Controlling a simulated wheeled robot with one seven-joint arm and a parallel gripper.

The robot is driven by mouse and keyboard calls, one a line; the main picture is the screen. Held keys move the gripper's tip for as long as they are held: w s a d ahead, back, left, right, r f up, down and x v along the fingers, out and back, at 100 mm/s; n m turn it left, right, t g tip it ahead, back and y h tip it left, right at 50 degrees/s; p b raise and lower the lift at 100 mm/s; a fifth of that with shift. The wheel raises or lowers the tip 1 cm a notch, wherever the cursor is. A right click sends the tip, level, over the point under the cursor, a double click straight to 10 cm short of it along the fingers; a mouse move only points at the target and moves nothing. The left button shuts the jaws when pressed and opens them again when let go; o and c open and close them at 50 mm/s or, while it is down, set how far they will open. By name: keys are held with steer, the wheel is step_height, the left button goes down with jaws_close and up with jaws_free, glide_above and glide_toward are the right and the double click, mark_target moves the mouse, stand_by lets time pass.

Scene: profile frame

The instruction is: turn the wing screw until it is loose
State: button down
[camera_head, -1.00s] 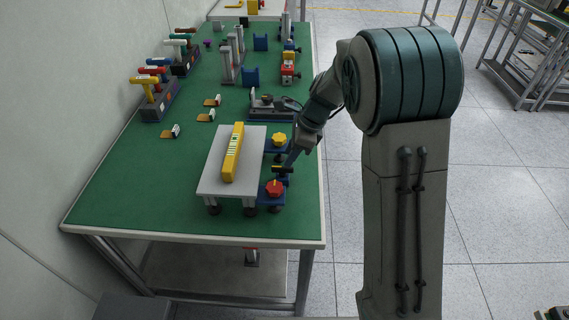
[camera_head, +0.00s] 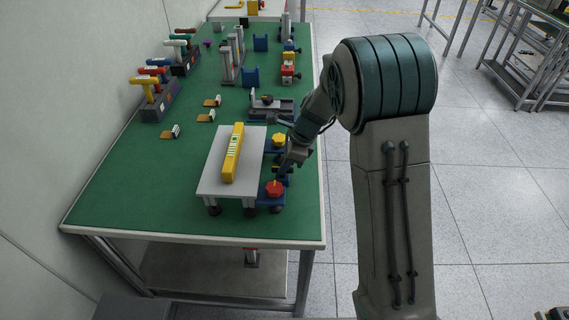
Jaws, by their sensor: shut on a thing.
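A grey fixture plate (camera_head: 215,180) on short legs stands at the near end of the green table, with a long yellow bar (camera_head: 233,154) lying on it. Along its right side are a yellow knob (camera_head: 278,140) and a red knob (camera_head: 273,189) on blue blocks. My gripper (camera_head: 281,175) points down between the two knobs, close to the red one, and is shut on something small. The fingers hide most of what they hold. It is most likely the wing screw, but its wings cannot be made out at this size.
A dark grey vise-like device (camera_head: 271,107) stands just behind the fixture. Racks of coloured-handled tools (camera_head: 158,98) line the left side. Several fixtures and blue blocks (camera_head: 251,76) stand farther back. The left front of the table is clear.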

steer(key=shift+n, duration=0.3)
steer(key=n+g+p, duration=0.1)
steer(key=n, duration=0.1)
steer(key=shift+w+r+n, duration=0.1)
steer(key=shift+n, duration=0.3)
steer(key=n+g+p, duration=0.1)
steer(key=n, duration=0.1)
steer(key=n+g, duration=0.1)
steer(key=n, duration=0.1)
steer(key=shift+w+n+h+p, duration=0.1)
steer(key=shift+n+h+p, duration=0.2)
steer(key=shift+h+p, duration=0.1)
steer(key=n+g+h+p, duration=0.1)
steer(key=n, duration=0.3)
steer(key=shift+w+a, duration=0.1)
steer(key=shift+a, duration=0.1)
steer(key=shift+n+h, duration=0.8)
steer(key=shift+n, duration=1)
steer(key=shift+g, duration=0.3)
steer(key=c, duration=1.5)
jaws_free()
